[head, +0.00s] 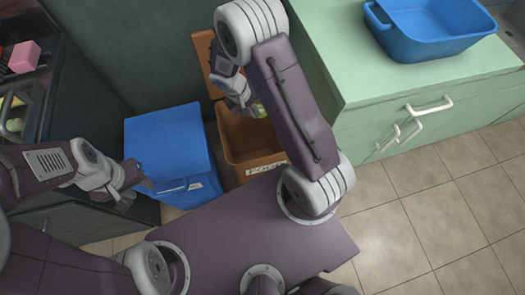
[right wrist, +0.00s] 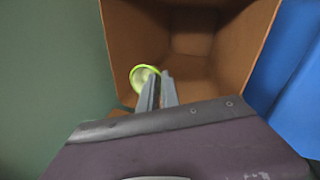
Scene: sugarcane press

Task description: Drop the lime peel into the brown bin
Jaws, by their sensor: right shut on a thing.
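The brown bin (head: 232,140) stands open on the floor, with its lid (head: 204,62) raised at the back. My right gripper (head: 254,110) reaches over the bin's opening. It is shut on the lime peel (head: 261,111), a small green piece. In the right wrist view the peel (right wrist: 144,68) shows as a bright green ring with a pale inside, at the tips of the closed fingers (right wrist: 164,82). The bin's empty-looking inside (right wrist: 192,40) lies beyond it. My left gripper (head: 137,191) is at the left, empty, with its fingers apart.
A closed blue bin (head: 165,140) stands left of the brown one. A green cabinet (head: 345,60) with white handles stands at the right and carries a blue basin (head: 430,28). A dark shelf unit (head: 75,70) is at the left. Tiled floor (head: 420,210) is clear at the lower right.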

